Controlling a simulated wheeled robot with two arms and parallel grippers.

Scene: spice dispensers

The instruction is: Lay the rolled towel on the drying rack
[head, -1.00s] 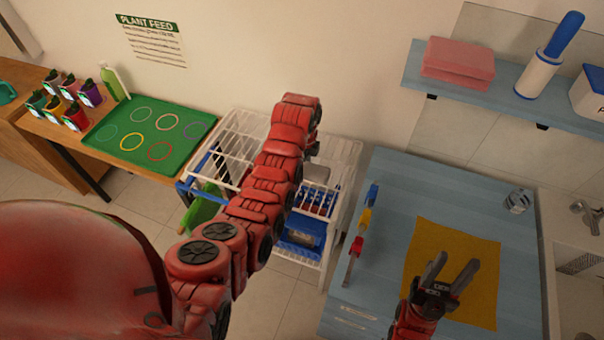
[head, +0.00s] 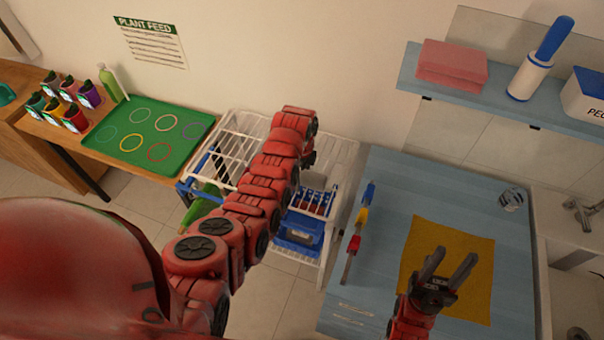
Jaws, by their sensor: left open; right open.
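The white wire drying rack (head: 235,128) stands in the middle, partly hidden behind my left arm. My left gripper (head: 309,159) is over the right part of the rack, mostly hidden by its own arm; its fingers hardly show. I cannot make out a rolled towel; it may be hidden by my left arm. My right gripper (head: 449,268) is open and empty above the yellow cloth (head: 468,240), which lies flat on the blue worktop.
A blue worktop (head: 400,180) adjoins the rack's right side. A shelf (head: 500,98) above it holds folded pink cloths (head: 452,66) and a blue-handled roller (head: 540,60). A green tray (head: 190,125) lies at left. Blue bins (head: 298,232) sit low in the rack.

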